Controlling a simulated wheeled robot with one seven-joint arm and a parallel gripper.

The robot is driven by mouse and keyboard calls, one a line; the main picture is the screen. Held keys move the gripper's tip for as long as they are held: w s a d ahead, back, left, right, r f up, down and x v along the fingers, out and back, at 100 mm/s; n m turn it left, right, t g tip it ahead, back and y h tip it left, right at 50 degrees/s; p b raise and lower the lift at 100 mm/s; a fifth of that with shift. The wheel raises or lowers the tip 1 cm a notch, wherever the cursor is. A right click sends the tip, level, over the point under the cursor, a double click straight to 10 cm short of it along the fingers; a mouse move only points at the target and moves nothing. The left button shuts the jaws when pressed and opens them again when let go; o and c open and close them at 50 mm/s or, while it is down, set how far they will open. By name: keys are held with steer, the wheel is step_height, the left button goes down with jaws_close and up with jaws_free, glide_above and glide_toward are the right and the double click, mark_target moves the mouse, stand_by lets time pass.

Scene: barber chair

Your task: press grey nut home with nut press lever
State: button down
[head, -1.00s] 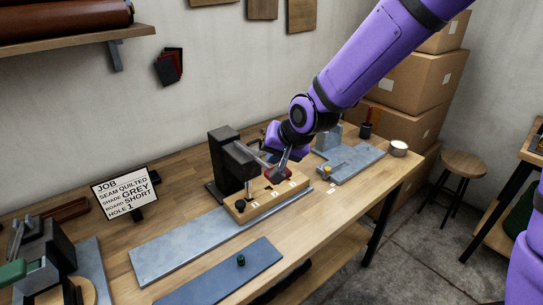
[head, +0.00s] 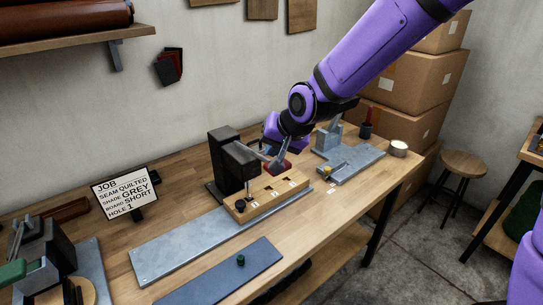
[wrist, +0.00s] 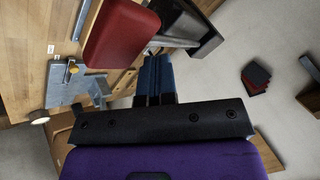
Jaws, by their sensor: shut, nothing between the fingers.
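The nut press (head: 229,158) is a dark upright block with an overhanging head at the back of the bench. Its lever reaches right to a red grip (head: 287,166), which shows large in the wrist view (wrist: 122,36). A dark nut-like piece (head: 240,206), probably the grey nut, sits at the left end of the wooden board (head: 262,203), near label 1. How deep it sits I cannot tell. My gripper (head: 271,151) is shut and empty, behind and above the red grip. Its blue fingers show in the wrist view (wrist: 155,78); contact with the grip is unclear.
A job card (head: 125,193) reads grey, short board, hole 1. A green piece (head: 241,260) lies on the blue plate (head: 215,280) in front. A grey fixture (head: 347,160) and a round tin (head: 398,149) stand at the right.

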steer(key=shift+w+a+r, duration=0.1)
steer(key=shift+r, duration=1)
steer(key=shift+w+a+r, duration=0.15)
steer(key=shift+w+r, duration=0.05)
steer(key=shift+r, duration=1)
steer(key=shift+w+a+r, duration=0.1)
steer(key=shift+w+r, duration=0.1)
steer(key=shift+r, duration=1)
steer(key=s+d+r+n+h, duration=0.1)
steer(key=s+d+r+h, duration=0.1)
steer(key=s+d+r, duration=0.35)
steer(key=s+d+r+h, duration=0.2)
steer(key=s+d, duration=0.5)
steer(key=d, duration=0.4)
steer(key=s+d+r, duration=0.1)
steer(key=s+d, duration=0.9)
steer(key=s, duration=0.4)
steer(key=shift+s+r+h, duration=0.25)
steer(key=shift+r+h, duration=0.1)
steer(key=shift+h, duration=0.05)
